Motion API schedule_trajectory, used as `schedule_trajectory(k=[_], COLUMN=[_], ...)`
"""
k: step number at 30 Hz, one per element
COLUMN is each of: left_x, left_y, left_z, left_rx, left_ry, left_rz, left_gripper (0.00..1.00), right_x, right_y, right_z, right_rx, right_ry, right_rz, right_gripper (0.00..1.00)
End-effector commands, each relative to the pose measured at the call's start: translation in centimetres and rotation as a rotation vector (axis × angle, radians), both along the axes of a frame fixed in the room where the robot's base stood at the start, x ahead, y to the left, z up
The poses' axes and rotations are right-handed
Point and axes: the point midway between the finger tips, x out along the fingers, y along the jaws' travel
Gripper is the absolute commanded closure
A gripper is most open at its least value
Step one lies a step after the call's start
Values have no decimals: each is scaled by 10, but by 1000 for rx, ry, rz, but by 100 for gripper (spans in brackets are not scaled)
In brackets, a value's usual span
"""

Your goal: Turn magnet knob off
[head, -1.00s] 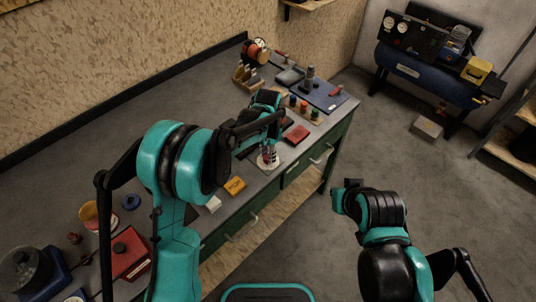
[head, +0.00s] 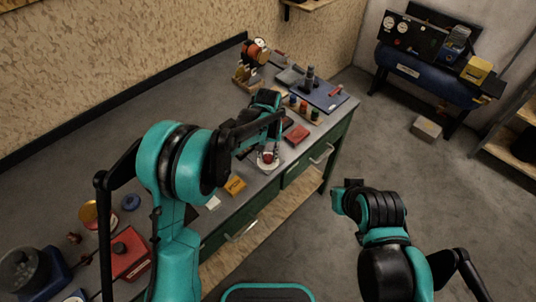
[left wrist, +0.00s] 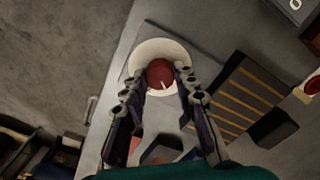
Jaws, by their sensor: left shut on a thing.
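The magnet knob is red and round with a pale pointer mark, and it sits on a white round base (left wrist: 141,54). The knob (left wrist: 160,73) shows between my left fingertips in the left wrist view. In the head view the knob (head: 268,157) is near the front edge of the bench. My left gripper (left wrist: 162,80) is shut on the knob, with one finger on each side. It also shows in the head view (head: 267,148), above the base. My right arm is at the lower right of the head view, away from the bench, and its fingers do not show.
A dark block with tan stripes (left wrist: 240,98) is close to my left fingers. Small coloured jars (head: 303,107) stand farther right. Open floor (head: 400,150) lies right of the bench.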

Motion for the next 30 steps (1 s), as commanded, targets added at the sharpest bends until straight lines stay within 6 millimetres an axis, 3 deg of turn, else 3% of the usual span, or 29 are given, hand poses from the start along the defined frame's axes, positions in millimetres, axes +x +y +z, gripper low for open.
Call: schedule_trajectory(k=[15, 30], left_x=[0, 0], left_y=[0, 0], left_z=[0, 0], left_rx=[0, 0], left_ry=[1, 1], left_rz=[450, 645], left_gripper=[100, 100], right_x=[0, 0], right_y=[0, 0], right_z=[0, -1], right_rx=[0, 0], right_ry=[0, 0], right_rz=[0, 0], right_gripper=[100, 100])
